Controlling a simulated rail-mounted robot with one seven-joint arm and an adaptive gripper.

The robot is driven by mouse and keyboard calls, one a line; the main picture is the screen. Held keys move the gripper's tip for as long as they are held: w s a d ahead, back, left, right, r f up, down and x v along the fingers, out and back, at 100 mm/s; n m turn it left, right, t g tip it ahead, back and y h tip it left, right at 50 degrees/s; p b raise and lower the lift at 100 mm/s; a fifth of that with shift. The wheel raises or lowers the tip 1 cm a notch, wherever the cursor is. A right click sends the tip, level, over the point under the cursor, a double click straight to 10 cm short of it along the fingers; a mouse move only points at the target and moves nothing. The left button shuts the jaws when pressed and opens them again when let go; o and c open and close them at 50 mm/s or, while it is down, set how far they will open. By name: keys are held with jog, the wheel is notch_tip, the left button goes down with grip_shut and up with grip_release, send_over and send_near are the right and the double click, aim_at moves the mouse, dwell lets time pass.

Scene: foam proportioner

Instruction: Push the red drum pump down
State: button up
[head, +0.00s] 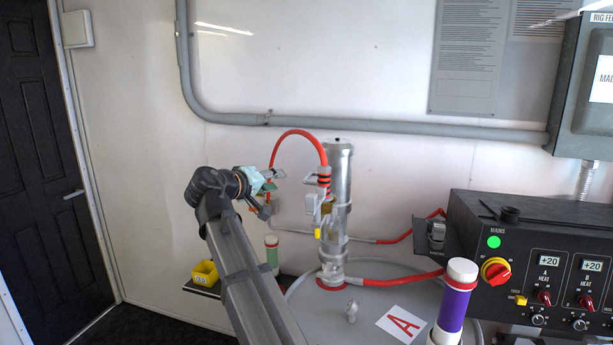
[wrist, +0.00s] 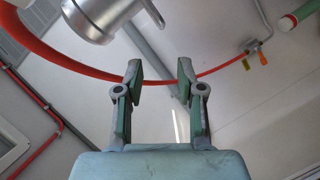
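The drum pump is an upright silver cylinder (head: 340,190) with a red ring at its foot (head: 331,284), standing on a grey drum top (head: 375,300). A red hose (head: 300,133) arches from its upper left side. My gripper (head: 272,190) is left of the pump, near its upper half and apart from it. In the wrist view, my gripper (wrist: 160,78) is open with nothing seen between its fingers. The red hose (wrist: 75,67) passes behind the fingertips there. A silver metal part, probably the pump (wrist: 100,15), shows at upper left, cut off by the edge.
A purple-banded cylinder (head: 454,305) stands at the front. A black control box (head: 535,265) is at right. A yellow bin (head: 205,273) is at left. A grey pipe (head: 400,130) runs along the wall.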

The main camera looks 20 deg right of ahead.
aim_at(308, 177)
jog(key=p+x, duration=0.5)
jog(key=x, duration=1.1)
jog(key=shift+w+d+f, duration=0.1)
jog(key=shift+w+d, duration=0.15)
jog(key=shift+d, duration=0.05)
grip_shut()
